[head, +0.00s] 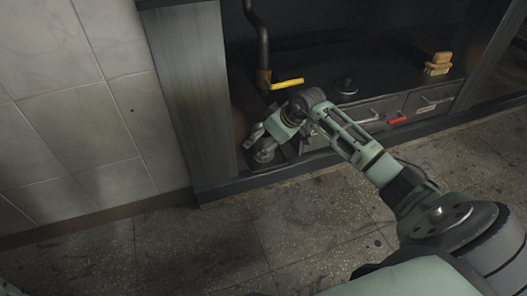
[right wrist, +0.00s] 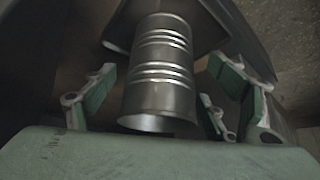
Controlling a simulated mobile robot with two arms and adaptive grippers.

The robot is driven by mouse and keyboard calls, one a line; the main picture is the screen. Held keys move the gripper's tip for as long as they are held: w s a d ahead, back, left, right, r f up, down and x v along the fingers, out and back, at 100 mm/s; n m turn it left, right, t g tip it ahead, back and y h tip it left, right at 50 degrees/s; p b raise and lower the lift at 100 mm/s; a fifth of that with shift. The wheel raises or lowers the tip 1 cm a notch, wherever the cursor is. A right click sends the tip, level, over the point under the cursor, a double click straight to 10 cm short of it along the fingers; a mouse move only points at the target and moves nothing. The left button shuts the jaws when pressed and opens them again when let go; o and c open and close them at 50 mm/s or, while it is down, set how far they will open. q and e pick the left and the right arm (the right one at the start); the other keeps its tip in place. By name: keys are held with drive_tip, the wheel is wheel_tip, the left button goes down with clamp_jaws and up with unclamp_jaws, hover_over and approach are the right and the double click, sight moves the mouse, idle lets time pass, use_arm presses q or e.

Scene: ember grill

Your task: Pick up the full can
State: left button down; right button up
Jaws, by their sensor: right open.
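A ribbed silver metal can (right wrist: 160,75) stands out in the middle of the right wrist view, between the spread fingers of my right gripper (right wrist: 155,108). The fingers are apart from its sides, with a gap on the left and on the right. I cannot tell from here what is inside the can. In the head view my right gripper (head: 262,134) is low at the left end of the cabinet opening, beside a round grey shape (head: 264,153) that looks like the can.
A cabinet post (head: 190,95) stands close to the left of the gripper. A yellow valve handle (head: 287,83) on a pipe is just above it. Drawers (head: 382,112) and a bread-like item (head: 438,62) are to the right. The tiled floor (head: 200,245) in front is clear.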

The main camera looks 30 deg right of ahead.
drive_tip(key=shift+w+a+f, duration=0.1)
drive_tip(key=shift+w+f, duration=0.1)
drive_tip(key=shift+f, duration=0.15)
drive_tip(key=shift+r, duration=0.15)
drive_tip(key=c, duration=1.6)
